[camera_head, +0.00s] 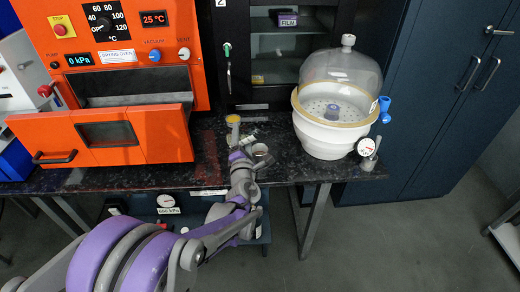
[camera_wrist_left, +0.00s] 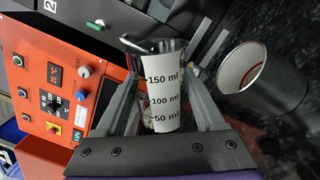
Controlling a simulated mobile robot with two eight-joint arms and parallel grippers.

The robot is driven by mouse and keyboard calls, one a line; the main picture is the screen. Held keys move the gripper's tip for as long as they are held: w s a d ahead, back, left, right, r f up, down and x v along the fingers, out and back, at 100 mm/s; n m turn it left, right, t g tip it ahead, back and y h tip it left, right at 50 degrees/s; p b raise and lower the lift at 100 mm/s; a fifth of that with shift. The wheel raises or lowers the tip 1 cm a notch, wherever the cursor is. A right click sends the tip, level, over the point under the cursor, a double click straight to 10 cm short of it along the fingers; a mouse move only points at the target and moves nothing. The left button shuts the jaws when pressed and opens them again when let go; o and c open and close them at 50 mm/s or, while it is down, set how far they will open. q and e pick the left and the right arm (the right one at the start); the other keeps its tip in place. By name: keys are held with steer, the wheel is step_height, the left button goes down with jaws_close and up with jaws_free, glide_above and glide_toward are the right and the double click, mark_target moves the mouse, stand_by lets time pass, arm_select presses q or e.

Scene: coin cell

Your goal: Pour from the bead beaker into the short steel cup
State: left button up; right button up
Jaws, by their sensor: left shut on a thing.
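The bead beaker (camera_wrist_left: 165,92) is a clear tapered vessel with a white scale marked 50, 100 and 150 ml. It sits between the two fingers of my left gripper (camera_wrist_left: 162,88), which is shut on it. A little yellowish content shows low in the beaker; how much is unclear. The short steel cup (camera_wrist_left: 262,85) is right of the beaker in the wrist view, apart from it, with its mouth showing. In the head view my left gripper (camera_head: 240,156) is at the bench's front, with the cup (camera_head: 260,149) just right of it. My right gripper is not in view.
A domed white desiccator (camera_head: 335,125) with a gauge stands right of the cup. A small yellow-topped item (camera_head: 233,119) is behind my gripper. The bench (camera_head: 208,150) ends just in front.

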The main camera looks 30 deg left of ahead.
arm_select(q)
steer(key=shift+r+m, duration=0.2)
steer(key=shift+m, duration=0.3)
stand_by(0.8)
steer(key=shift+f+m, duration=0.35)
steer(key=shift+m, duration=0.55)
stand_by(1.5)
